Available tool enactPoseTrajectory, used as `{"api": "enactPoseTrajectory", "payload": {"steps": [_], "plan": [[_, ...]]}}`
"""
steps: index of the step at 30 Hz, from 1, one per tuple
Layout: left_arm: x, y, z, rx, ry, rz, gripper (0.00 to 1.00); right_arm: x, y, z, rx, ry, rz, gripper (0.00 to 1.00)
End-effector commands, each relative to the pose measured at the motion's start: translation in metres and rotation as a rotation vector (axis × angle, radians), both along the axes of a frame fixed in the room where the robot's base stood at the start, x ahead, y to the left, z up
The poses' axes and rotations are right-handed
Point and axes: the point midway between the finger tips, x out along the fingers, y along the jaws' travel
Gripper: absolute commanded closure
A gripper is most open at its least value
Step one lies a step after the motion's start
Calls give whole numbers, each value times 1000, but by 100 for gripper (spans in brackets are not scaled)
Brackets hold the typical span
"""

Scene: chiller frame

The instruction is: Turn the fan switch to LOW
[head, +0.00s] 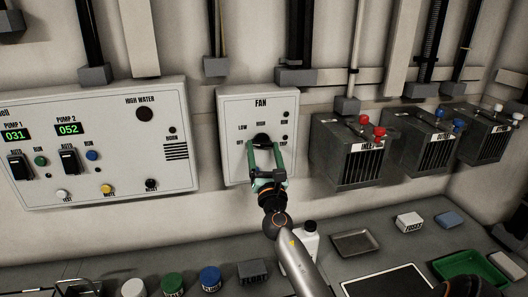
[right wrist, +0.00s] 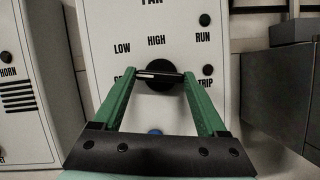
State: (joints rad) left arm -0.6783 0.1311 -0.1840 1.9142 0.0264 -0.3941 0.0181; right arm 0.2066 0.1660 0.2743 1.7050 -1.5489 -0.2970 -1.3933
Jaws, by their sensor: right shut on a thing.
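The fan panel (head: 230,108) is a pale box on the wall, marked FAN. Its switch (head: 261,138) is a black round knob, also in the right wrist view (right wrist: 158,84). A bar with a pale line crosses the knob and lies roughly level. LOW is printed at upper left and HIGH above; the label at left is partly hidden by a finger. My right gripper (head: 264,147), with green fingers, is shut on the switch; in the right wrist view its fingertips (right wrist: 159,76) are at the bar's two ends. My left gripper is not in view.
The pump panel (head: 100,130) is left of the fan panel. Grey boxes with red and blue knobs (head: 350,160) hang to the right. The bench below holds a white bottle (head: 305,240), coloured jars (head: 210,279), a tray (head: 357,243) and a green bin (head: 465,268).

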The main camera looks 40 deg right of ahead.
Motion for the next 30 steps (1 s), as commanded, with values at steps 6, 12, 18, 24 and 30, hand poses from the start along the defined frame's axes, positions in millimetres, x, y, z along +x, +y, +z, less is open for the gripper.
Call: {"api": "enactPoseTrajectory", "payload": {"steps": [6, 12, 18, 24, 30], "plan": [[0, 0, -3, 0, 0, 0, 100, 1, 2, 0, 166, -91, 0, 81], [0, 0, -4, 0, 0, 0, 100, 1, 3, 1, 306, -169, 1, 81], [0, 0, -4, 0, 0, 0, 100, 2, 3, 2, 417, -230, 0, 81], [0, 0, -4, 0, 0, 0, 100, 2, 4, 2, 486, -267, 0, 81], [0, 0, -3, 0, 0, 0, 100, 2, 3, 2, 516, -283, -1, 81]]}}
